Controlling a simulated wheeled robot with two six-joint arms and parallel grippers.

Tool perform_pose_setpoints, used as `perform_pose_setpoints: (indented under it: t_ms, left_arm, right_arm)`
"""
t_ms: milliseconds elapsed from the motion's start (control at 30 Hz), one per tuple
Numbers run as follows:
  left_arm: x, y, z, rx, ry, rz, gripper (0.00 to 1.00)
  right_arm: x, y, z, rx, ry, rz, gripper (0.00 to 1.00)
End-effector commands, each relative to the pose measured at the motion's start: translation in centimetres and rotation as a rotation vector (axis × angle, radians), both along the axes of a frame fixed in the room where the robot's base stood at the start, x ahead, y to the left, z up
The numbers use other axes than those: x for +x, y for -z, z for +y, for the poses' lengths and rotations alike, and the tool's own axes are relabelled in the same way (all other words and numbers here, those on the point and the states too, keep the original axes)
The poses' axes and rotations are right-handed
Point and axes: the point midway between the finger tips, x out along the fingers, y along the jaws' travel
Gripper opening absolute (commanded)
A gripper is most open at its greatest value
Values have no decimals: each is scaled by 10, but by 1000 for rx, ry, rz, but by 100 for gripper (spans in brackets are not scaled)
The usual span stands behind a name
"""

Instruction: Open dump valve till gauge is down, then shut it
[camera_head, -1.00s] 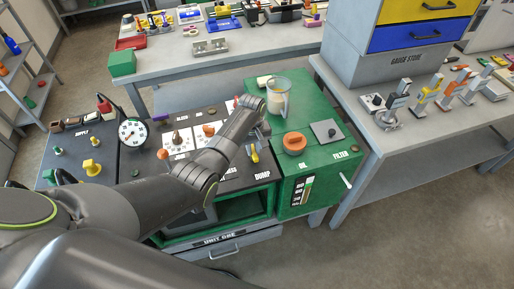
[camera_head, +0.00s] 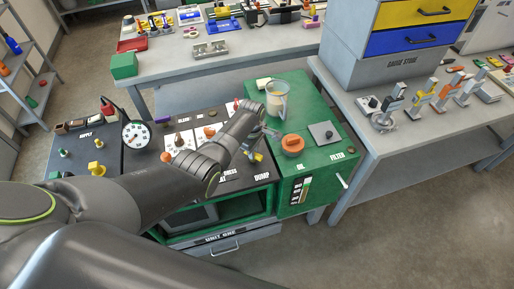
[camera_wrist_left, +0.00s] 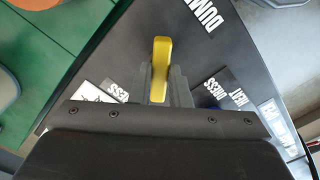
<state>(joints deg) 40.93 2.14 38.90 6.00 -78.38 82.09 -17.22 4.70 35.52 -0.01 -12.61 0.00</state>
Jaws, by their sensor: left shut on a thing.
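The yellow dump valve handle (camera_wrist_left: 160,62) stands between the fingers of my left gripper (camera_wrist_left: 159,76) in the left wrist view. The gripper is shut on it, and the handle's far end sticks out past the fingertips. In the head view the yellow handle (camera_head: 258,157) shows only in part beside my left gripper (camera_head: 254,150), near the DUMP label (camera_head: 262,177). The round white gauge (camera_head: 136,134) stands on the left of the dark panel; its needle is too small to read. My right gripper is not in view.
An orange knob (camera_head: 293,143) and a clear jug (camera_head: 276,100) stand on the green filter unit (camera_head: 318,165), close to my left gripper. Yellow and green valves (camera_head: 96,169) are on the supply panel at left.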

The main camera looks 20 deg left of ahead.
Motion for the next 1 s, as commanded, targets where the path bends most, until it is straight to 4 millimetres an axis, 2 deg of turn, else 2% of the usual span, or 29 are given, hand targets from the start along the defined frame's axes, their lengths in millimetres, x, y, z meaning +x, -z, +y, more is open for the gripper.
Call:
perform_pose_setpoints:
  t_ms: [600, 1000]
  left_arm:
    - [0, -1, 1, 2, -572, 0, 0]
    - [0, 0, 1, 3, -807, 0, 0]
  right_arm:
    - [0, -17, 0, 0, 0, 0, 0]
    - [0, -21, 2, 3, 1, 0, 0]
